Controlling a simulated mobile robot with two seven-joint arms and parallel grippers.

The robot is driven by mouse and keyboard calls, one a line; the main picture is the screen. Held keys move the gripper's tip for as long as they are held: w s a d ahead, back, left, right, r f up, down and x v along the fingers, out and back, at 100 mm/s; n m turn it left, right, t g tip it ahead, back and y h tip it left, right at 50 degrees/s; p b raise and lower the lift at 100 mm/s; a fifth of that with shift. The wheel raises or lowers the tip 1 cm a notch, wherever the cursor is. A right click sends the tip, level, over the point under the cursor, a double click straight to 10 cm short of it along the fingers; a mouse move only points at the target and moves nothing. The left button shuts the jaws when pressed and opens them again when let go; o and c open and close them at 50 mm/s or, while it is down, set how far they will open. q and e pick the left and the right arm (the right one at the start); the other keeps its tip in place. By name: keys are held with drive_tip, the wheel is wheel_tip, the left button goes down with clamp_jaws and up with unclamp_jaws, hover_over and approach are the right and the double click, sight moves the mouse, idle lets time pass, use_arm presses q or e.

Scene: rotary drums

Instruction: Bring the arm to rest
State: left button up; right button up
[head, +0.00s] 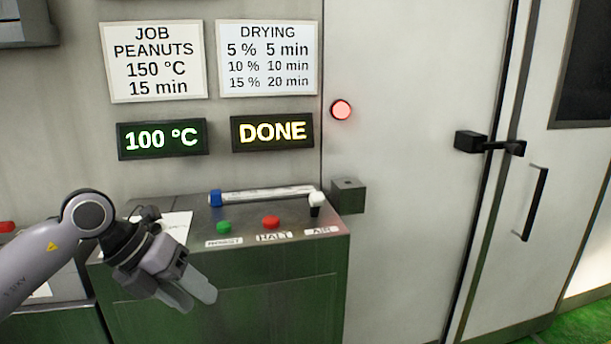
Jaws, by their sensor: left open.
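My left arm comes in from the left, and its gripper (196,300) hangs in front of the green control console (250,290), pointing down and to the right. The gripper is open and I see nothing held in it. The fingers overlap in the picture, so the gap between them is hard to make out. My right gripper is not in view.
The console top has a green button (224,227), a red button (271,222), a white-topped lever (316,202) and a blue knob (215,198). Displays read 100 °C (162,139) and DONE (272,132). A red lamp (341,110) glows. A door handle (535,204) stands right.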

use_arm(q)
drive_tip(key=s+d+n+h, duration=0.1)
drive_tip(key=s+d+h, duration=0.2)
drive_tip(key=d+h, duration=0.3)
drive_tip(key=s+d+n+h, duration=0.2)
drive_tip(key=s+d+h, duration=0.25)
drive_tip(key=d, duration=0.25)
drive_tip(key=a+f+n+t+y, duration=0.45)
drive_tip(key=f+n+t, duration=0.3)
drive_tip(key=n, duration=0.45)
drive_tip(key=a+f+n+t+y, duration=0.5)
drive_tip(key=n+t, duration=0.3)
drive_tip(key=n, duration=0.4)
drive_tip(key=s+a+f+n+g+y, duration=0.2)
drive_tip(key=s+f, duration=0.4)
drive_tip(key=f, duration=0.3)
drive_tip(key=s+a+f+n+g+y, duration=0.3)
drive_tip(key=s+f+n+g, duration=0.2)
drive_tip(key=s+f, duration=0.2)
wheel_tip(320, 180, down, 2)
drive_tip(key=shift+s+a+n+p, duration=0.2)
drive_tip(key=shift+a+n+p, duration=0.1)
drive_tip(key=shift+a+p, duration=0.1)
